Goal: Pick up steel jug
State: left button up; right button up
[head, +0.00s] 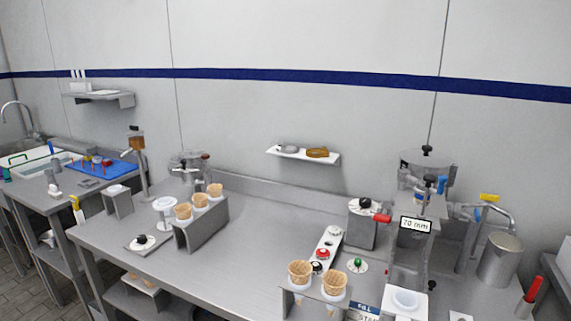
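A steel jug (500,260), a plain grey metal cylinder with an open top, stands upright at the right of the steel worktop (275,262). It is beneath or just beside a curved metal tap (495,212) with a yellow handle (489,198). I cannot tell whether the spout is over its opening. A handle on the jug is not clearly visible. Neither of my grippers shows in the head view.
A machine marked "20 mm" (415,225) stands left of the jug. A red-handled tool (532,291) is at its front right. Cones stand in a front holder (315,291) and a left holder (203,228). The worktop's middle is clear.

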aim_at(502, 252)
jog(key=l+z, duration=0.1)
jog(key=z, duration=1.35)
jog(key=u, duration=0.6)
jog(key=l+u, duration=0.9)
jog(key=l, duration=0.15)
jog(key=l+u, duration=0.45)
jog(key=k+l, duration=0.05)
jog(key=l, duration=0.05)
